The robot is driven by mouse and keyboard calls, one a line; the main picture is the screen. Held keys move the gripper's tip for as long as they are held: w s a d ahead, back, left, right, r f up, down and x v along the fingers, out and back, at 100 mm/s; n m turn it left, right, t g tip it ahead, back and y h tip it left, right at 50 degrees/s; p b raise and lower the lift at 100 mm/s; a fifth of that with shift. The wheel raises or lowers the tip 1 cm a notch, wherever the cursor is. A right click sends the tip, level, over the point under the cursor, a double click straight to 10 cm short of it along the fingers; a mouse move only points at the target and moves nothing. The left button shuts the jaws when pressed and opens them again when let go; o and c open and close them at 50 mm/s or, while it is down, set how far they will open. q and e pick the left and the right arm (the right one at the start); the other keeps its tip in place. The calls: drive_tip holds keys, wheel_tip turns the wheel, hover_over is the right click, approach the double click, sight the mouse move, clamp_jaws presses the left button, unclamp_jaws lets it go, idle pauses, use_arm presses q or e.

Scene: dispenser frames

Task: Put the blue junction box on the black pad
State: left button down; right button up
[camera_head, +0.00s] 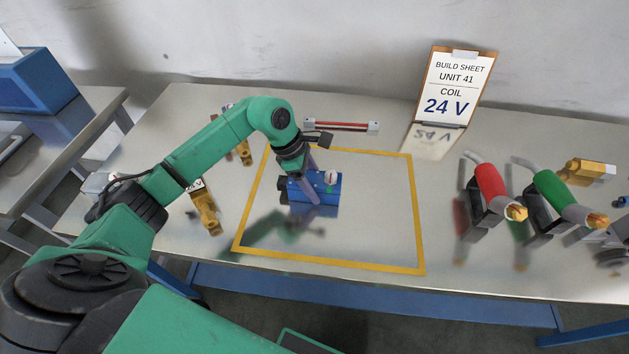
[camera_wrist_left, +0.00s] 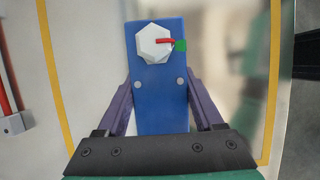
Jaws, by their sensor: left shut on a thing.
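The blue junction box (camera_head: 299,194) is inside the yellow outline on the bench, near its upper left part. It has a white hexagonal knob with a red pointer and a green mark beside it, clear in the left wrist view, where the box (camera_wrist_left: 160,100) stands upright in the picture. My left gripper (camera_head: 313,188) is shut on the box, with purple-grey fingers on both sides of it. I cannot tell whether the box touches the bench. I cannot make out a black pad in either view. My right gripper is not in view.
A build sheet on a clipboard (camera_head: 448,88) reads unit 41, coil 24 V. Red (camera_head: 488,183) and green (camera_head: 556,191) handled tools stand in holders at the right. A red rod (camera_head: 342,126) lies behind the outline (camera_head: 413,210). Brass parts (camera_head: 206,208) lie left. The outlined area's right side is clear.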

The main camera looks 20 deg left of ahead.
use_arm(q)
drive_tip(key=shift+f, duration=0.1)
drive_tip(key=shift+c, duration=0.2)
unclamp_jaws()
